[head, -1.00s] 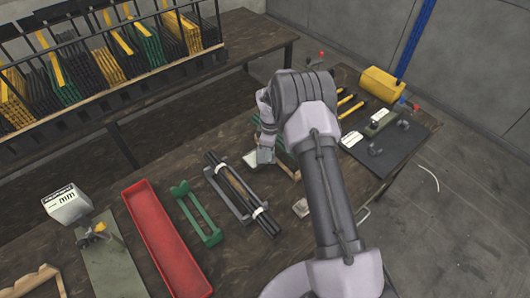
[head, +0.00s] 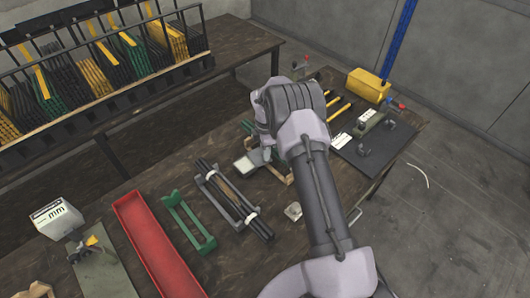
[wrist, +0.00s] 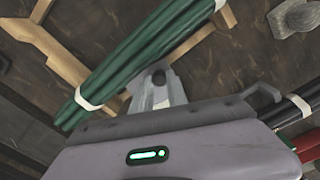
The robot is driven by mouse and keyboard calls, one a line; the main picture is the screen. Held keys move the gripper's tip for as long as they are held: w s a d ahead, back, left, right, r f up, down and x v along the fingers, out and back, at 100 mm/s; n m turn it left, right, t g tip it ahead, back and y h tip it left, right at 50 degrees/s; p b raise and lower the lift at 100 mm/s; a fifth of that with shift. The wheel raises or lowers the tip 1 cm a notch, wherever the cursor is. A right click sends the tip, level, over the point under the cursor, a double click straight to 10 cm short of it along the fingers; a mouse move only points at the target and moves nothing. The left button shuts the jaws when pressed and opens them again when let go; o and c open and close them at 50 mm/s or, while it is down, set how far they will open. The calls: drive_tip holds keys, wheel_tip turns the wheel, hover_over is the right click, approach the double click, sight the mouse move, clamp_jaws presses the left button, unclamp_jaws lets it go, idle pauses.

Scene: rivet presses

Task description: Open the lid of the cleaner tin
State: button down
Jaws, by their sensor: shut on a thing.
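My gripper (wrist: 160,85) is shut on a bundle of green rods (wrist: 140,60) with white bands. The bundle runs slantwise across the wrist view, over a wooden cradle (wrist: 45,42); I cannot tell the gap between them. In the head view my arm's end hides much of the bundle (head: 258,156). I cannot identify the cleaner tin or its lid for certain.
Black rods (head: 228,198) in a grey cradle, a green cradle (head: 190,222) and a red tray (head: 150,250) lie to the left. A dark mat (head: 375,150) with small fixtures and a yellow case (head: 368,85) are to the right. Bare bench shows between them.

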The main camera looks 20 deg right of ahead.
drive_tip(key=c, duration=1.3)
unclamp_jaws()
